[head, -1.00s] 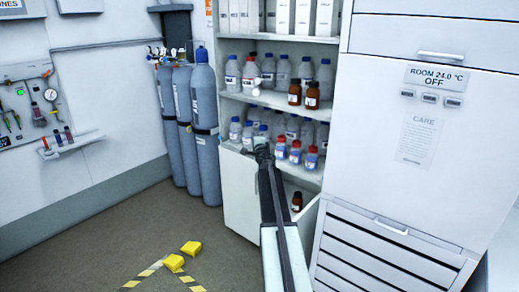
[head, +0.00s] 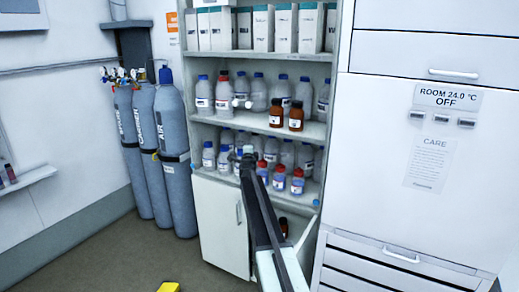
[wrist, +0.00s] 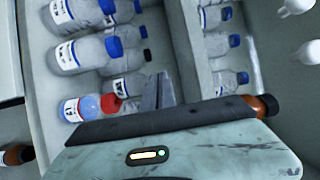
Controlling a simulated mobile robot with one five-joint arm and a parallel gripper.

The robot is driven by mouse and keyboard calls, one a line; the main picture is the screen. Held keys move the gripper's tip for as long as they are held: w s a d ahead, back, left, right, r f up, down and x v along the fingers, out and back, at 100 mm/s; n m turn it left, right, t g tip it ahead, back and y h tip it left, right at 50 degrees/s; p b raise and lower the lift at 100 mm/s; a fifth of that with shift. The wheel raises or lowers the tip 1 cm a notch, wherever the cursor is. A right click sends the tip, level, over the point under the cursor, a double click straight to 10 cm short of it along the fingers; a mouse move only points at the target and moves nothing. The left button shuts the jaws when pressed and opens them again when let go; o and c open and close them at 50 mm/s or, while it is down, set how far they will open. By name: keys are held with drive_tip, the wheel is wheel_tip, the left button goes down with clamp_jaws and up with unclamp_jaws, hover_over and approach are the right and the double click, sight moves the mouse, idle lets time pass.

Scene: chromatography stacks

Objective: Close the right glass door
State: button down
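The open-looking shelf cabinet (head: 262,58) stands in the middle of the head view. No glass pane or edge is clearly visible, so I cannot tell how far the right glass door stands open. Two small white knobs (head: 242,103) sit close together in front of the upper bottle row. Two white knobs also show at the right of the wrist view (wrist: 308,52). My gripper (head: 246,151) is in front of the lower bottle row, below the knobs. In the wrist view its fingers (wrist: 158,92) look together, with nothing visible between them.
Bottles (head: 296,115) fill two shelves behind my gripper. A white lower door (head: 222,225) is below left; the space right of it looks open. Grey gas cylinders (head: 173,150) stand left. A white cabinet with drawers (head: 420,150) is right.

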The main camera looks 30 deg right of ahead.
drive_tip(key=shift+d, duration=0.5)
drive_tip(key=s+a, duration=0.7)
drive_tip(key=a, duration=0.6)
drive_tip(key=shift+s, duration=0.2)
